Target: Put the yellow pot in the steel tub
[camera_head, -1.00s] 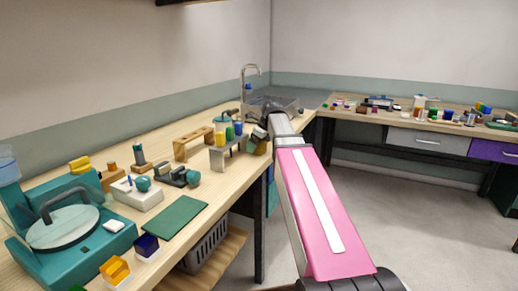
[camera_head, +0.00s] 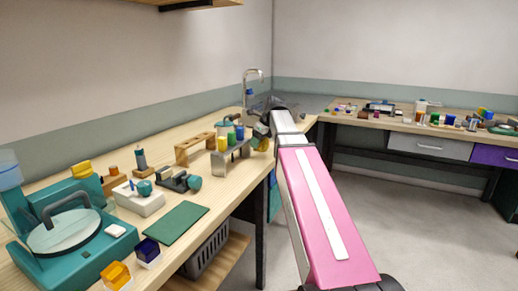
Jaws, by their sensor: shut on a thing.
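My gripper (camera_head: 261,131) is at the far end of my arm, over the front edge of the left bench by the grey rack. It is shut on a small yellow thing (camera_head: 263,145), which I take for the yellow pot; my gripper and arm partly hide it. The grey rack (camera_head: 232,156) holds small yellow, green and blue containers standing in a row, just left of my gripper. The steel tub appears to be the grey metal basin (camera_head: 293,103) in the corner below the tap, partly hidden behind my arm.
A wooden rack (camera_head: 194,148) stands left of the grey rack. A tap (camera_head: 245,88) rises at the back corner. A green mat (camera_head: 170,224) and a teal machine (camera_head: 62,240) lie nearer on the bench. Several small items cover the right bench (camera_head: 385,120).

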